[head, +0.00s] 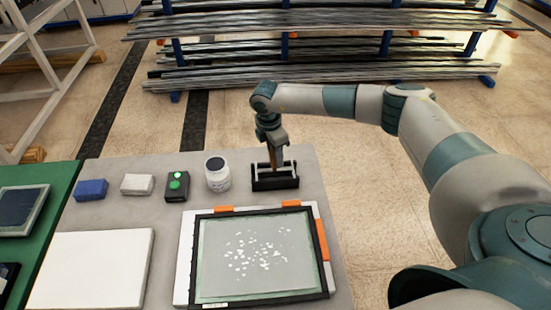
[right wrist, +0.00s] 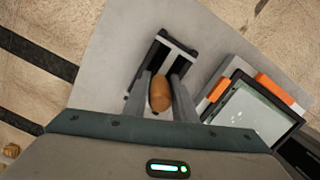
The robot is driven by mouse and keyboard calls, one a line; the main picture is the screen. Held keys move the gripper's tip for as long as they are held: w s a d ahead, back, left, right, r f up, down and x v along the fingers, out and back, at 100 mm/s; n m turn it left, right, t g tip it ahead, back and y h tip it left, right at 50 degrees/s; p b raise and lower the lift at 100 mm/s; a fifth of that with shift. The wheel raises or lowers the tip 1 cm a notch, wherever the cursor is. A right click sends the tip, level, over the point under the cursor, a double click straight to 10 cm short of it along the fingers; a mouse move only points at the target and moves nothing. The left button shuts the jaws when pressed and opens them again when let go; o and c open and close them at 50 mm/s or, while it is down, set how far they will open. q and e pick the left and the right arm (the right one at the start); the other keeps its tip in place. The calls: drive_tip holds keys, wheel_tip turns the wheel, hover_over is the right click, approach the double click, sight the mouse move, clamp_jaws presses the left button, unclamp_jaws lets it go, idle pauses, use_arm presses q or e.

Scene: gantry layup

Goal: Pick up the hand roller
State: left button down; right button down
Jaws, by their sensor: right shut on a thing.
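The hand roller's brown handle (right wrist: 160,94) shows in the right wrist view between the two fingers of my right gripper (right wrist: 163,88), which is shut on it. In the head view my right gripper (head: 274,150) points down from above, with a bit of the brown handle (head: 274,160) below it. The roller's lower part is in or at a black stand (head: 275,184) on the grey table; whether it still touches the stand I cannot tell. The stand also shows in the right wrist view (right wrist: 178,48). My left gripper is not in view.
On the grey table (head: 110,225), left of the stand, are a white jar (head: 217,183), a green-lit box (head: 175,193), a white block (head: 137,184) and a blue block (head: 91,190). A black-framed panel (head: 192,262) with orange clips lies in front. Metal bars on a rack (head: 320,73) stand behind.

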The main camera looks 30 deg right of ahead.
drive_tip(key=shift+r+b, duration=0.45)
drive_tip(key=shift+r, duration=0.15)
wheel_tip(320, 180, up, 2)
drive_tip(key=shift+w+r+b, duration=0.1)
drive_tip(key=shift+r+b, duration=0.05)
drive_tip(key=shift+b, duration=0.7)
drive_tip(key=s+d+r+b, duration=0.4)
drive_tip(key=s+d+r, duration=0.2)
drive_tip(key=s, duration=0.4)
drive_tip(key=shift+d+r, duration=0.15)
drive_tip(key=shift+r, duration=0.5)
drive_tip(key=c, duration=2.4)
unclamp_jaws()
